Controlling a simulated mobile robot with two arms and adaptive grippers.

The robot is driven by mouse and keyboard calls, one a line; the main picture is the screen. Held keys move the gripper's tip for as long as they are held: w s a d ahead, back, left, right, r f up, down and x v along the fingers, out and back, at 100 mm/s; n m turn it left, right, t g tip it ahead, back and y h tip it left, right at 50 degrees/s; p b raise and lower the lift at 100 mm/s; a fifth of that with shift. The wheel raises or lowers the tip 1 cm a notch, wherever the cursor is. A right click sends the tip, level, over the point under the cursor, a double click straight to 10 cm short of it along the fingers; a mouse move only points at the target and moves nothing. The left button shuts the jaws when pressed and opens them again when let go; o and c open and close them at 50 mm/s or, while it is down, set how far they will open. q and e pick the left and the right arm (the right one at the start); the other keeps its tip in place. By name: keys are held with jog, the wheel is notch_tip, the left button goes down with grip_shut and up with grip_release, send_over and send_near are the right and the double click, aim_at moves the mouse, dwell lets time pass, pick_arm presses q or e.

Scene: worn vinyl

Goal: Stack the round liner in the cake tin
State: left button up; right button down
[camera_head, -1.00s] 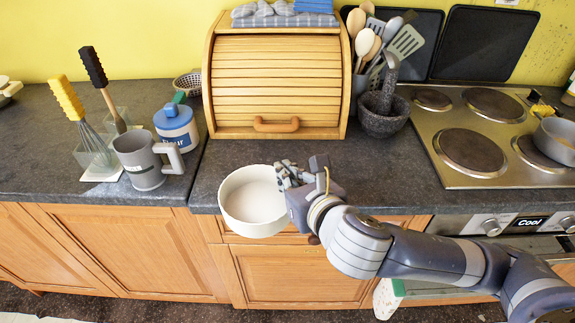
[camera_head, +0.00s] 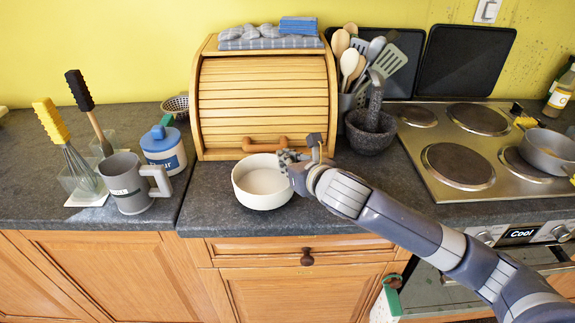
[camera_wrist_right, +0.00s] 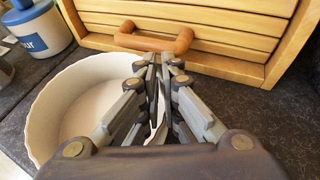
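A round white open dish (camera_head: 262,188) with a raised wall is at the front of the counter, before the wooden bread box. It looks empty inside, and I cannot tell whether it is the liner or the cake tin. It also fills the left of the right wrist view (camera_wrist_right: 62,112). My right gripper (camera_head: 288,160) is at the dish's right side. Its fingers (camera_wrist_right: 160,75) are nearly together with the white rim between them. I cannot tell whether the dish touches the counter. No second round dish or tin shows. My left gripper is out of view.
The bread box (camera_head: 265,100) stands behind the dish. To the left are a grey mug (camera_head: 128,188) and a blue-and-white jar (camera_head: 164,150). To the right are a mortar (camera_head: 370,135) and the hob (camera_head: 440,190).

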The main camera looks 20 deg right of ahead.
jog(key=shift+f, duration=0.75)
jog(key=shift+f, duration=0.15)
jog(key=c, duration=1.8)
grip_release()
